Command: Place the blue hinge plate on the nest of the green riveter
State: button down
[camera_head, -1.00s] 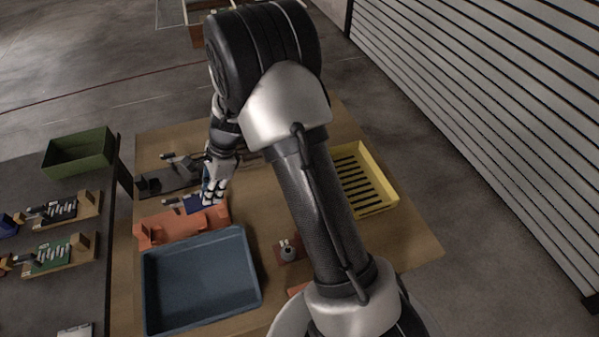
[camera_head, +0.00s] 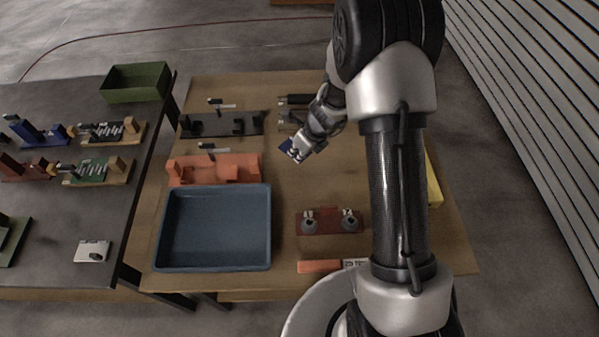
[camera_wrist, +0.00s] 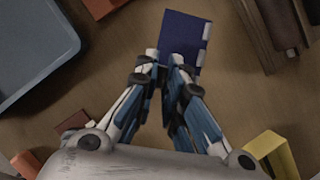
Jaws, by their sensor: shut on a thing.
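My gripper (camera_head: 298,150) is shut on the blue hinge plate (camera_head: 288,147), above the wooden table to the right of the orange fixture. In the wrist view the plate (camera_wrist: 183,32) is a dark blue rectangle with pale knuckles along its right edge. The fingertips (camera_wrist: 168,58) grip its near edge, and the plate extends beyond them. On the dark left table, a green fixture on a wooden base (camera_head: 97,172) stands near the right edge. Another green fixture (camera_head: 14,241) is cut off at the left border. I cannot tell which is the green riveter.
A blue-grey tray (camera_head: 213,268), an orange fixture (camera_head: 185,172) and a black fixture (camera_head: 193,127) occupy the wooden table's left side. A red block with two grey knobs (camera_head: 332,226) sits in front. A green bin (camera_head: 136,86) stands on the left table. A gap separates the tables.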

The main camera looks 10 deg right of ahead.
notch_tip(320, 180, down, 8)
jog(key=b, duration=0.4)
jog(key=shift+r, duration=0.25)
jog(key=c, duration=2.2)
grip_release()
jog(key=shift+f, duration=0.25)
jog(key=o, duration=0.5)
jog(key=shift+r, duration=0.1)
